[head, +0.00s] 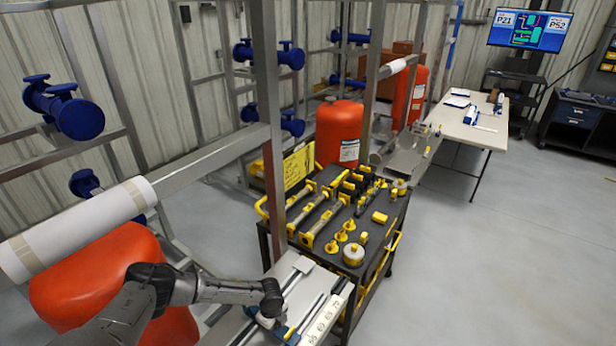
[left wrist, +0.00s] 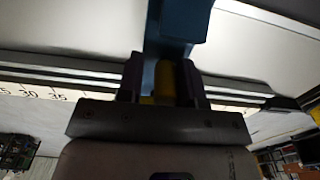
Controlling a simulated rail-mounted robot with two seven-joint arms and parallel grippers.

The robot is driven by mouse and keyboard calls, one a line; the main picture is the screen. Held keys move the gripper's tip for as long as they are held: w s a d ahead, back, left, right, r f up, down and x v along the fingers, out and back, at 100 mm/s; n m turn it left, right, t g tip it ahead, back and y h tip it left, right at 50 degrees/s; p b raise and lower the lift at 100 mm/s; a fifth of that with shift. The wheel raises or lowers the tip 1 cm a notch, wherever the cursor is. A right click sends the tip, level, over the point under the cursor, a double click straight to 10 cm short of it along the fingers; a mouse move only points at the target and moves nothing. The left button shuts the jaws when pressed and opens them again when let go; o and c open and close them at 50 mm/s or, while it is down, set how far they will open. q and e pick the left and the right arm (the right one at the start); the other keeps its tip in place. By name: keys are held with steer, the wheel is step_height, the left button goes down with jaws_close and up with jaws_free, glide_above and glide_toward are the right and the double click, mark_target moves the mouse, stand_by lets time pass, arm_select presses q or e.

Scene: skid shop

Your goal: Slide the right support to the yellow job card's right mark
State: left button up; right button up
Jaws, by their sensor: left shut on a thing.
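My left gripper (head: 268,316) is low in the head view, over a pale rail bench (head: 238,322). In the left wrist view its dark fingers (left wrist: 165,82) are shut on a yellow grip that joins a blue support (left wrist: 178,35). Small blue parts of this support (head: 283,331) show beside the gripper in the head view; the rest is hidden. A scale strip (head: 325,318) with printed numbers runs along the bench, and it also shows in the left wrist view (left wrist: 42,97).
A black cart (head: 372,238) carrying several yellow and black tools stands just beyond the bench. A grey upright post (head: 270,120) rises close by. The floor at right is clear.

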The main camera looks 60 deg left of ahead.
arm_select(q)
steer(key=shift+s+d, duration=0.3)
steer(key=shift+s, duration=0.2)
steer(key=shift+p, duration=0.3)
steer(key=shift+s+d+r, duration=0.1)
stand_by(0.5)
steer(key=o, duration=0.6)
steer(key=shift+o, duration=0.2)
steer(key=shift+r, duration=0.1)
